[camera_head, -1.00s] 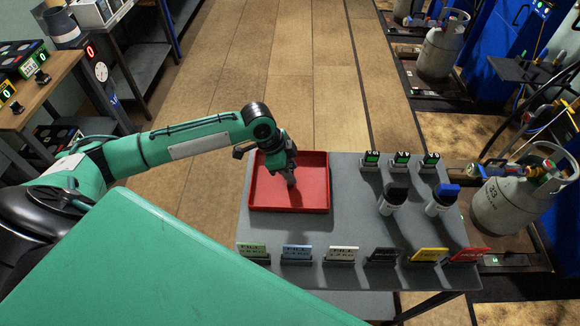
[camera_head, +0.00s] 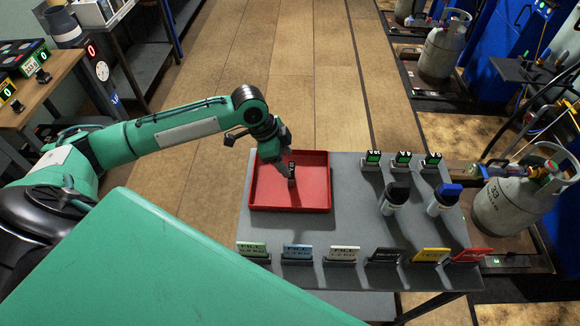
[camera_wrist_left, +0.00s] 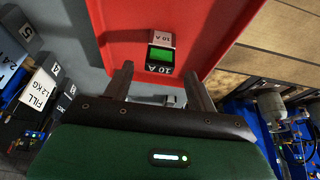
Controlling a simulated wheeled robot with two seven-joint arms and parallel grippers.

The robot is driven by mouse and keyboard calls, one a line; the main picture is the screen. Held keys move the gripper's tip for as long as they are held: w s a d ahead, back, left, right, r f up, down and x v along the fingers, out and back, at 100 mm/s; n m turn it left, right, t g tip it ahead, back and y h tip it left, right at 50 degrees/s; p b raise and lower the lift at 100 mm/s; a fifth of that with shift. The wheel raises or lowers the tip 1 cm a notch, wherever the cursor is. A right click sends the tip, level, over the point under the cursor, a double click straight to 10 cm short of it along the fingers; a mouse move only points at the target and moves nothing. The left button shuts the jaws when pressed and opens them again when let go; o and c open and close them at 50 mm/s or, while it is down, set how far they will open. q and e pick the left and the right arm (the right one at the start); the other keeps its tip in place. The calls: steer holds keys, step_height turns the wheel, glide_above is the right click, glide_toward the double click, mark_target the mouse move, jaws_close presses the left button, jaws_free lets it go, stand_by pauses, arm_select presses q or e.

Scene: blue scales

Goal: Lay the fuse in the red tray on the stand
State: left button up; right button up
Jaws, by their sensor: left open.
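The fuse (camera_head: 291,169), a small dark block with a "10 A" label, is in the red tray (camera_head: 319,199) on the grey stand (camera_head: 350,222). In the left wrist view the fuse (camera_wrist_left: 161,53) shows a green face and "10 A" labels against the red tray floor. My left gripper (camera_head: 280,164) is just beside and left of the fuse in the head view. Its two fingers are spread, with the fuse seen past and between their tips; it holds nothing. My right gripper is not in view.
Three small green-faced blocks (camera_head: 403,160) stand at the stand's back right. Two dark-and-white cylinders (camera_head: 393,198) stand before them, one blue-topped. Several label cards (camera_head: 343,254) line the front edge. A grey gas cylinder (camera_head: 507,205) is right of the stand.

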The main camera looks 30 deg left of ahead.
arm_select(q)
steer(key=v, duration=0.7)
steer(key=shift+r+b, duration=0.3)
steer(key=shift+b, duration=0.05)
steer(key=shift+a, duration=0.1)
